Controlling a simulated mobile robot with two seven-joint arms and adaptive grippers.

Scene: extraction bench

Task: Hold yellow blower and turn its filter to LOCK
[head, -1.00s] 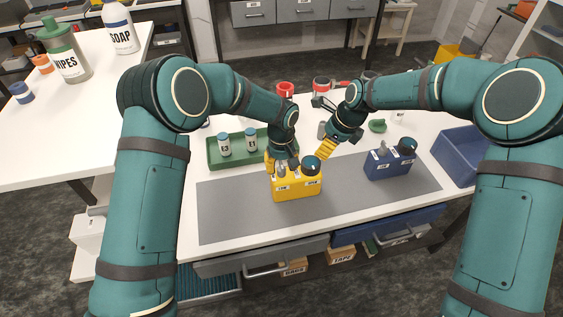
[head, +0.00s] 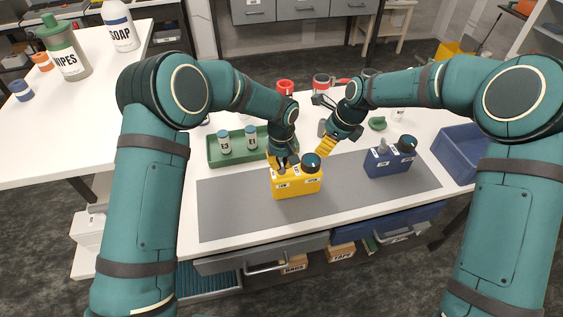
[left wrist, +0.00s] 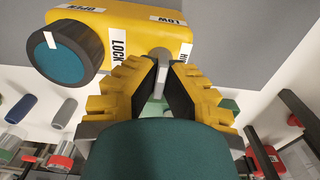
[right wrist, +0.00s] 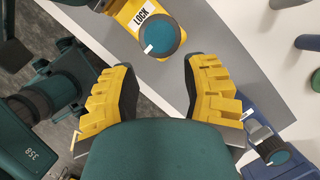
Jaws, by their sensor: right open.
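The yellow blower (head: 298,188) stands upright on the grey mat. Its filter (head: 311,163) is a teal, black-rimmed knob at the right of its top. In the left wrist view the filter (left wrist: 62,58) has its white mark at the upper left, pointing away from the LOCK label (left wrist: 118,46). My left gripper (left wrist: 162,66) is shut on the blower's grey post (left wrist: 160,58), beside the filter. My right gripper (right wrist: 158,80) is open and empty, above and behind the filter (right wrist: 156,38), which shows beyond its fingertips. LOCK also shows there, with the mark on the filter's lower-left side.
A blue blower (head: 388,164) stands on the mat (head: 235,213) to the right. A green tray (head: 214,154) with labelled bottles is at the left, and a blue bin (head: 462,157) at the right. Red cups stand behind. The mat's front is clear.

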